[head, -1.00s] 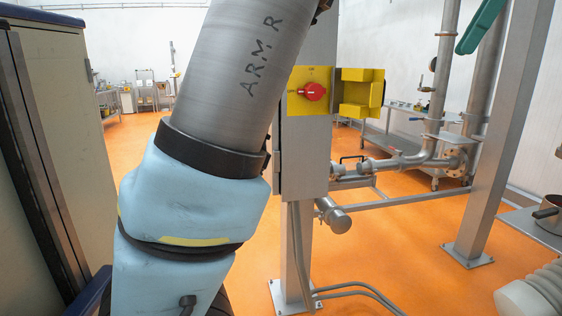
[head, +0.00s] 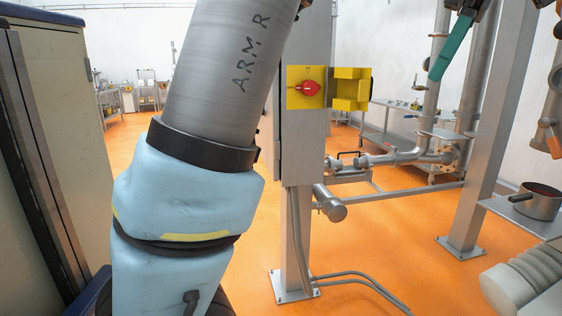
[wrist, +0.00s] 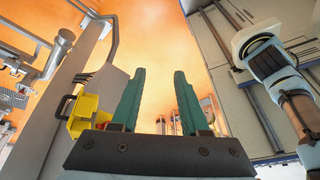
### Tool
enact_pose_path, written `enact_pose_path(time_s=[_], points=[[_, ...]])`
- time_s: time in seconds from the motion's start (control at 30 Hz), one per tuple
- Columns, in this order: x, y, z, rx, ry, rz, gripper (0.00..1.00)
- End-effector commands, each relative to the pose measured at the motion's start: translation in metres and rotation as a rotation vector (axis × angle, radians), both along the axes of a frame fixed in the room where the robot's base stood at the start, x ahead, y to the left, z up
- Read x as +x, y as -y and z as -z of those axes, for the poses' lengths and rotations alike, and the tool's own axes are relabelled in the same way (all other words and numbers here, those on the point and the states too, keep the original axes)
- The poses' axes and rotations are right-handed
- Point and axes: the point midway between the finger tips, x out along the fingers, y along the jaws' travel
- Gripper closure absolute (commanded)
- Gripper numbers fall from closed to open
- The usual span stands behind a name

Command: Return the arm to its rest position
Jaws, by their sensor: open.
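My gripper (wrist: 153,76) shows in the wrist view with two green fingers standing apart and nothing between them. My arm (head: 185,185), with a grey upper tube and pale blue lower cover, fills the left middle of the head view and runs out of the top edge. A green strip (head: 452,45) hangs at the upper right of the head view. It looks like a finger of my gripper, but I cannot be sure. A blue and grey arm part (wrist: 268,62), probably mine, shows at the right of the wrist view.
A grey cabinet on a post (head: 300,150) carries a red switch (head: 311,88) on a yellow plate, with an open yellow cover (head: 350,88). Steel pipes (head: 405,156) and a post (head: 478,150) stand right. A pan (head: 540,201) sits at the right edge. Orange floor lies between.

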Motion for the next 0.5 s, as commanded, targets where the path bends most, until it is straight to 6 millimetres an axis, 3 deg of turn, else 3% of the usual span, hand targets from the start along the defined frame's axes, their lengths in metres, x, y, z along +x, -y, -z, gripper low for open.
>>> enact_pose_path(time_s=[0.27, 0.37, 0.5], points=[[0.049, -0.041, 0.065, -0.026, -0.109, 0.197, 0.55], [0.068, -0.067, 0.099, -0.049, -0.157, 0.3, 0.55], [0.091, -0.127, 0.164, -0.106, -0.223, 0.492, 0.55]])
